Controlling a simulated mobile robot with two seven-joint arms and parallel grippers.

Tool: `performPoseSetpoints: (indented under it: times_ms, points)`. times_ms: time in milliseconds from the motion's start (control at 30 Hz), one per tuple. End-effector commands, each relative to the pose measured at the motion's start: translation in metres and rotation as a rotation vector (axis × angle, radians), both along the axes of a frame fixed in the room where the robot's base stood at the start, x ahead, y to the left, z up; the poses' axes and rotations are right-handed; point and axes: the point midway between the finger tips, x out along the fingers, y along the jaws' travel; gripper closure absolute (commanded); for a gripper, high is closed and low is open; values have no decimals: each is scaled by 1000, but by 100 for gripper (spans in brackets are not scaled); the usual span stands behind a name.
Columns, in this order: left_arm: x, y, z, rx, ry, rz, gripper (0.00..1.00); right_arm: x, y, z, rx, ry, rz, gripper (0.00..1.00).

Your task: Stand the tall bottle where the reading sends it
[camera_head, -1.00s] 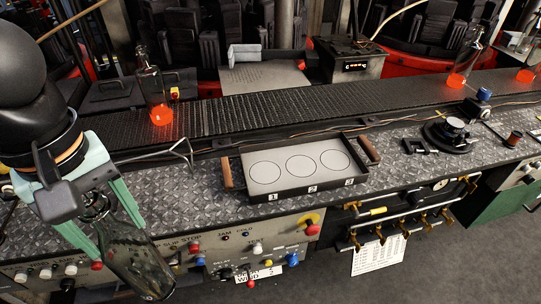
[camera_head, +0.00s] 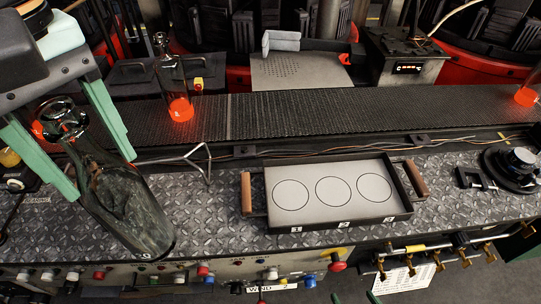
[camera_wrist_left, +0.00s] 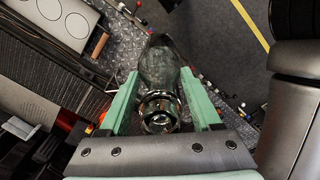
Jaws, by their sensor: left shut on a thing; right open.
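The tall bottle (camera_head: 125,205) is dark, clear glass. My left gripper (camera_head: 100,175) is shut on it near the neck. The bottle is tilted, its base over the bench's front edge at left. In the left wrist view the bottle (camera_wrist_left: 160,62) lies between the green fingers. A tray (camera_head: 340,223) with three empty outlined circles, numbered 1 to 3 from left to right, sits on the bench right of the bottle. A box with a lit display (camera_head: 407,68) stands at the back; its digits are too small to read. My right gripper's fingertips (camera_head: 355,299) just show at the bottom edge, apart.
A dark conveyor (camera_head: 300,115) runs behind the bench. A bottle with a glowing orange base (camera_head: 178,95) stands on it, and another glowing one (camera_head: 526,95) at far right. A bent wire stand (camera_head: 207,165) rises between my held bottle and the tray. A clamp-like tool (camera_head: 475,180) lies right of the tray.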

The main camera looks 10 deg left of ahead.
Motion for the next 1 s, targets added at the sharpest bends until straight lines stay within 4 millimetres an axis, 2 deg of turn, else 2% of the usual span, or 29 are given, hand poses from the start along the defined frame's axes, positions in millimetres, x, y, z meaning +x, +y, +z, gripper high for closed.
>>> performPoseSetpoints:
  times_ms: [233, 367, 567, 833, 1000]
  points:
    - [1, 0, 0, -2, -1, 0, 100, 1, 0, 1, 0, -2, 0, 0]
    - [8, 1, -3, -3, 2, 1, 100, -1, 0, 0, 0, 2, 0, 0]
    - [39, 6, -18, -4, 3, 4, 100, -2, 0, -1, 1, 4, 0, 0]
    - [92, 15, -43, -1, 4, 2, 100, -2, 0, -2, 1, 4, 0, 0]
    - [114, 19, -74, -3, 5, 0, 100, -2, 0, -12, 1, 3, 0, 0]
